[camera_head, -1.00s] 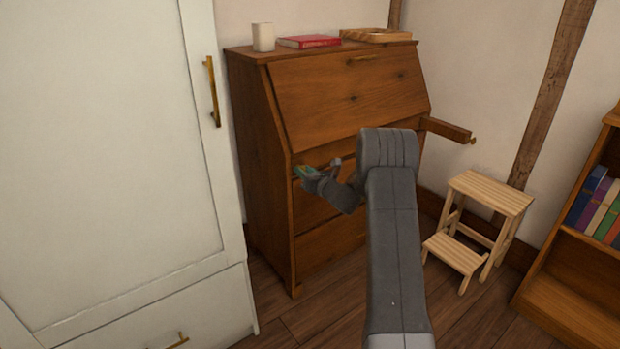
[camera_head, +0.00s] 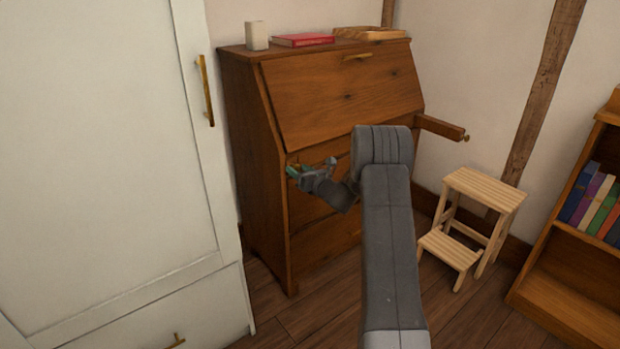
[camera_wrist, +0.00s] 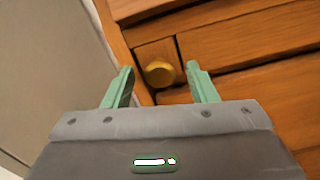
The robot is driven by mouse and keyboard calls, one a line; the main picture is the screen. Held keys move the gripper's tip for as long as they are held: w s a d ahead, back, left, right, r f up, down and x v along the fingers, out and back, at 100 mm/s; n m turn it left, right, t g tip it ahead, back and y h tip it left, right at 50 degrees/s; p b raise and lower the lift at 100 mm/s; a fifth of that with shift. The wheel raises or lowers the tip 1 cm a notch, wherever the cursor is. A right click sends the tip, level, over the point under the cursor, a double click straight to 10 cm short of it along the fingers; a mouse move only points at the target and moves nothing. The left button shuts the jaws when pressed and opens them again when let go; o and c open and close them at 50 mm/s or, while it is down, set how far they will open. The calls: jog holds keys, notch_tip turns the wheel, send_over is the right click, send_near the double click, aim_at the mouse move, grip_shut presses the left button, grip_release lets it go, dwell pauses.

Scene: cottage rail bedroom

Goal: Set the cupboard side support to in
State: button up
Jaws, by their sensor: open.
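A brown wooden bureau (camera_head: 330,100) with a closed sloping front stands right of the white cupboard (camera_head: 110,130). In the wrist view, the front end of the cupboard side support (camera_wrist: 148,52) shows as a small wooden block with a round brass knob (camera_wrist: 160,74). It looks about level with the drawer fronts, but its exact depth is hard to tell. My gripper (camera_head: 296,169) is at the bureau's upper left front, with open green fingers either side of the knob and no clear contact. In the head view my gripper hides this support. The other support (camera_head: 440,127) sticks out on the right.
A wooden step stool (camera_head: 484,190) stands on the floor right of the bureau. A bookshelf (camera_head: 575,290) is at the far right. A white object (camera_head: 257,36), a red book (camera_head: 302,40) and a wooden tray (camera_head: 370,33) are on the bureau top.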

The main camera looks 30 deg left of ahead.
jog(key=v, duration=1.3)
jog(key=shift+p, duration=0.45)
jog(key=b+x, duration=0.1)
jog(key=x, duration=1.2)
jog(key=shift+w+a, duration=0.1)
jog(key=shift+a, duration=0.25)
jog(key=shift+d, duration=0.2)
